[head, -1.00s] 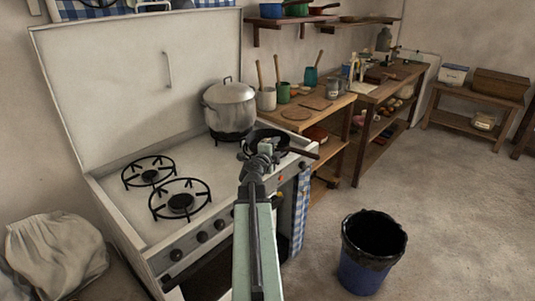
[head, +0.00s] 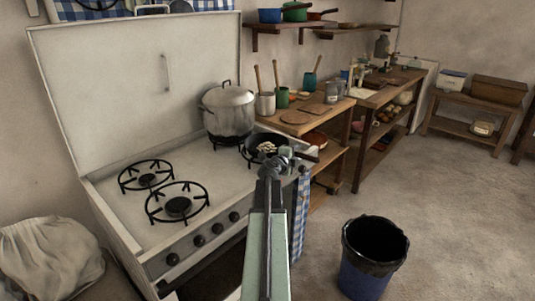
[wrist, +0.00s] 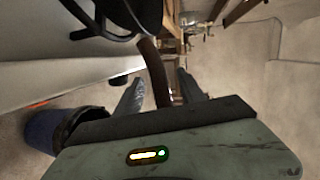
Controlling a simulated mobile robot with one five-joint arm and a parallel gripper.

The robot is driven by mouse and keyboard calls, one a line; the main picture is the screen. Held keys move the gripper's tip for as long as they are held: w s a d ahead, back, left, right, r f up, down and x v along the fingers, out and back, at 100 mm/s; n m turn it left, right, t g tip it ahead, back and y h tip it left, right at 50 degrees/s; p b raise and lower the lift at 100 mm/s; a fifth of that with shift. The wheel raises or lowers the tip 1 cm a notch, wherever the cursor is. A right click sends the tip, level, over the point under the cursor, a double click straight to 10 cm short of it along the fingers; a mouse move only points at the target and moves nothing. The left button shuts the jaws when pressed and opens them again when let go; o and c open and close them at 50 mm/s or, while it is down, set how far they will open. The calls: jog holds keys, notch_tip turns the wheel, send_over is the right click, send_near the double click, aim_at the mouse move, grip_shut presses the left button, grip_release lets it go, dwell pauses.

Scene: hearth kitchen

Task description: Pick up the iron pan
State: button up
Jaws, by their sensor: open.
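The iron pan (head: 254,142) is dark and round and sits on the stove's front right burner, with small pale pieces in it. Its brown handle (head: 309,156) points right past the stove's edge, partly hidden behind my gripper (head: 288,155). In the wrist view the handle (wrist: 153,70) runs down from the top and lies between the two spread fingers of my gripper (wrist: 161,80). The fingers are open and I see no grip on the handle. Whether the handle is level with the fingertips is not clear.
A large lidded pot (head: 229,110) stands on the burner behind the pan. The white stove (head: 210,180) has two bare burners at left. A blue bin (head: 372,262) stands on the floor at right. A wooden bench (head: 300,124) with utensil pots adjoins the stove.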

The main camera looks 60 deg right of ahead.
grip_shut()
dwell(1.4)
